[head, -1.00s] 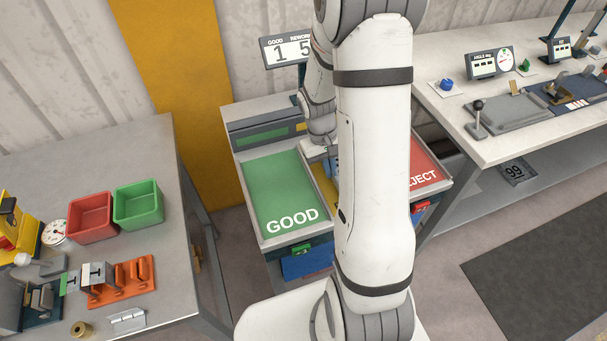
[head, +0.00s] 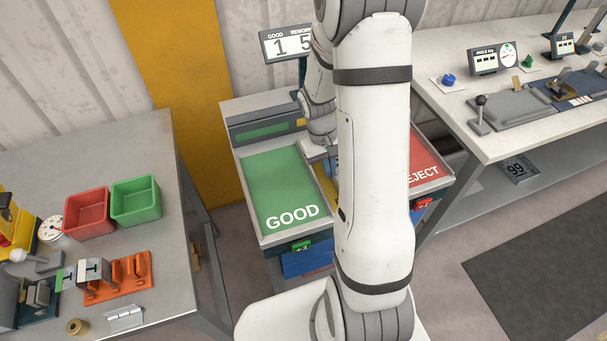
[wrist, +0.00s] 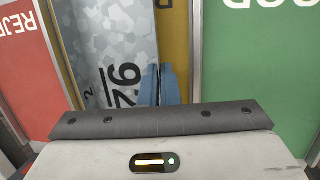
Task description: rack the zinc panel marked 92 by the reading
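The zinc panel (wrist: 115,35), mottled grey-white and marked 92 in black, shows in the wrist view over the yellow middle bay (wrist: 173,35). My gripper (wrist: 160,75) has its blue fingers almost together at the panel's right edge and looks shut on that edge. Whether the panel rests on the bay or hangs just above it I cannot tell. The green GOOD bay (head: 280,185) lies left in the head view, and the red REJECT bay (head: 425,160) lies right. My arm hides the panel and most of the middle bay there.
A counter display (head: 287,45) stands behind the bays, partly hidden. The left bench (head: 150,150) holds red (head: 87,211) and green (head: 135,201) bins and tools. The right bench (head: 490,140) carries an angle readout (head: 483,61) with a dial. A dark mat (head: 550,255) lies on the floor.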

